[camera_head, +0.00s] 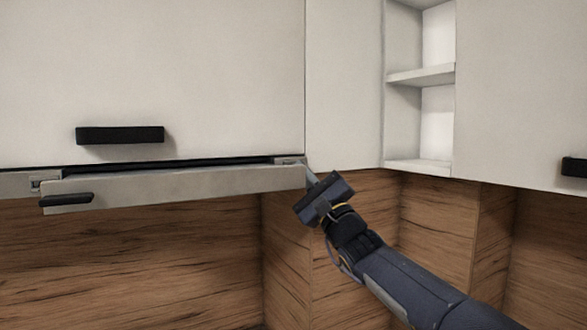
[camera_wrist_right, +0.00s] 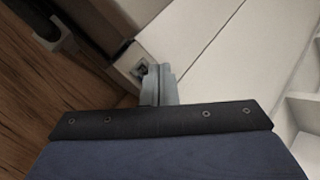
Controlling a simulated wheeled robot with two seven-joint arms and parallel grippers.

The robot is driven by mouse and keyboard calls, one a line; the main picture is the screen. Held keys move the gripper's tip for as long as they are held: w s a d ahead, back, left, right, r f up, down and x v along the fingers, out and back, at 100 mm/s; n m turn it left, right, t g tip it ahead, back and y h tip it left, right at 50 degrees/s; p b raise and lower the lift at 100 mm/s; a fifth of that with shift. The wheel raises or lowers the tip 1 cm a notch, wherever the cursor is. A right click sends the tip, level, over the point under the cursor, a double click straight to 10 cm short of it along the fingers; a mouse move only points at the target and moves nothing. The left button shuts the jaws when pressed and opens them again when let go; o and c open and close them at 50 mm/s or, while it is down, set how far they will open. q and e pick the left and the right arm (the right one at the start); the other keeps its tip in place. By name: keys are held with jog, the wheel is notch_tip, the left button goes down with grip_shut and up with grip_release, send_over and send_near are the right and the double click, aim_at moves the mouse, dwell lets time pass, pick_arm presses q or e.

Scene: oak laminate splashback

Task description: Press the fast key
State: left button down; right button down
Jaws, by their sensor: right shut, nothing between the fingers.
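A pale grey extractor hood front (camera_head: 180,188) runs under the white wall cabinet. A small panel with key-like details (camera_head: 290,161) sits at its right end, and it also shows in the right wrist view (camera_wrist_right: 140,69). The fast key cannot be told apart at this size. My right gripper (camera_head: 312,173) is shut and empty, with its fingertips at the hood's right end, close beside that panel. In the right wrist view the shut fingers (camera_wrist_right: 160,80) partly cover the panel; I cannot tell whether they touch it. My left gripper is not in view.
Another small panel (camera_head: 45,184) is at the hood's left end, above a dark handle (camera_head: 66,200). The white cabinet (camera_head: 200,70) has a black handle (camera_head: 120,135). Open shelves (camera_head: 420,76) stand to the right. A wood splashback (camera_head: 150,260) lies below, with free room in front.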

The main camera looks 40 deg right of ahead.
jog(key=shift+w, duration=0.2)
jog(key=shift+w, duration=0.3)
jog(key=shift+w+b, duration=0.1)
jog(key=shift+b, duration=0.25)
dwell(0.3)
jog(key=shift+s+b, duration=0.6)
